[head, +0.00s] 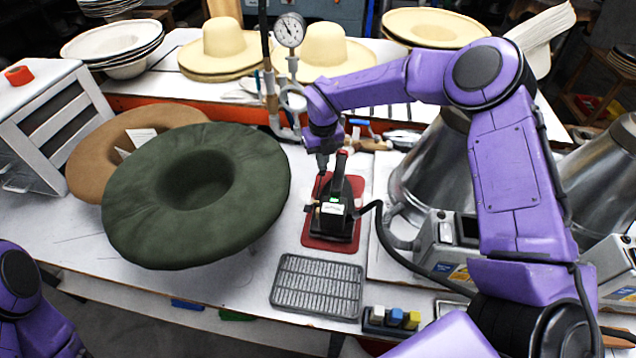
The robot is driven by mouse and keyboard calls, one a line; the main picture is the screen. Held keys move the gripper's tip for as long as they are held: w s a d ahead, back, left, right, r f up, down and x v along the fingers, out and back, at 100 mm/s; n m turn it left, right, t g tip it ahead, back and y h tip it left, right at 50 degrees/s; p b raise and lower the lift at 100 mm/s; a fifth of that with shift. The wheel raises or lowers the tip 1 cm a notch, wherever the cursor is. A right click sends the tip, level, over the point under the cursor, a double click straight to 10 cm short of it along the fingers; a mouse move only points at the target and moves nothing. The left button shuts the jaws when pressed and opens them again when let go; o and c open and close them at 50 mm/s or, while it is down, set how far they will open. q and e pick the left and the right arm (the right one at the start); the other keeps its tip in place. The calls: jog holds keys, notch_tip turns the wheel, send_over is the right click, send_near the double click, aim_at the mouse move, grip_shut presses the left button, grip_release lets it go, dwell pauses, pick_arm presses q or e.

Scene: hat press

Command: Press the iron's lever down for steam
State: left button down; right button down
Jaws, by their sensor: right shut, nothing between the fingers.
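The black iron (337,215) stands on a red mat (322,243) on the white table. It has a small green-lit panel, a red-tipped part at its top and a dark hose running off to the right. My right gripper (322,166) is shut and empty, pointing down just behind and left of the iron's top. I cannot tell whether its fingertips touch the lever, as the lever is not clearly distinguishable. My left arm shows only at the lower left edge, and its gripper is out of view.
A large dark green hat (140,215) lies left of the iron, over a brown hat (95,150). A metal grate (317,287) lies in front. Metal cones (430,165) stand at the right. A pressure gauge (290,30) on pipes stands behind, near straw hats (225,45).

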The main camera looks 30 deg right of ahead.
notch_tip(320, 180, up, 7)
jog(key=p, duration=0.4)
jog(key=shift+p, duration=0.4)
